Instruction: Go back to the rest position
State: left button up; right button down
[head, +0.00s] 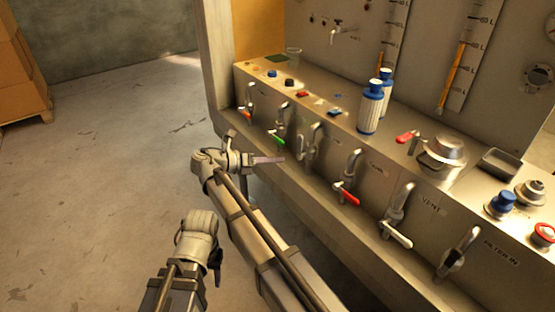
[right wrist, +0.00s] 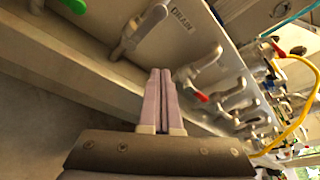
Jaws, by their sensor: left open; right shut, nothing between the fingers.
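My right gripper (head: 270,159) is in front of the lower left part of the metal console, beside the valve with the green handle (head: 277,138). In the right wrist view its two pale fingers (right wrist: 161,85) lie together with nothing between them. The fingers point toward the console's row of valves, near one under a DRAIN label (right wrist: 184,20). Contact with the console cannot be told. My left gripper (head: 216,262) hangs lower and further left over the floor, clear of the console. It is open and empty, its fingers mostly hidden behind its wrist.
The metal console (head: 390,165) runs along the right, with protruding valves, including a red-handled one (head: 346,193). Blue-and-white bottles (head: 371,107) and a lidded pot (head: 441,155) stand on its ledge. Cardboard boxes (head: 17,70) stand far left. The floor (head: 100,150) at left is clear.

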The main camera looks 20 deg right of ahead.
jog(key=s+d+f+m+g+y, duration=0.1)
jog(key=s+d+f+m+y, duration=0.35)
jog(key=s+f+m, duration=0.3)
jog(key=s+a+f+m+y, duration=0.6)
jog(key=s+f+m+y, duration=0.4)
jog(key=m, duration=1)
jog(key=s+a+r+n+g, duration=0.1)
jog(key=s+a+n, duration=0.15)
jog(key=a, duration=0.35)
jog(key=s+a+n, duration=0.1)
jog(key=s+a, duration=0.3)
jog(key=a, duration=0.1)
notch_tip(320, 180, up, 18)
jog(key=p, duration=1.7)
jog(key=shift+s+a+h+p, duration=0.25)
jog(key=shift+h+p, duration=0.15)
jog(key=shift+h, duration=0.05)
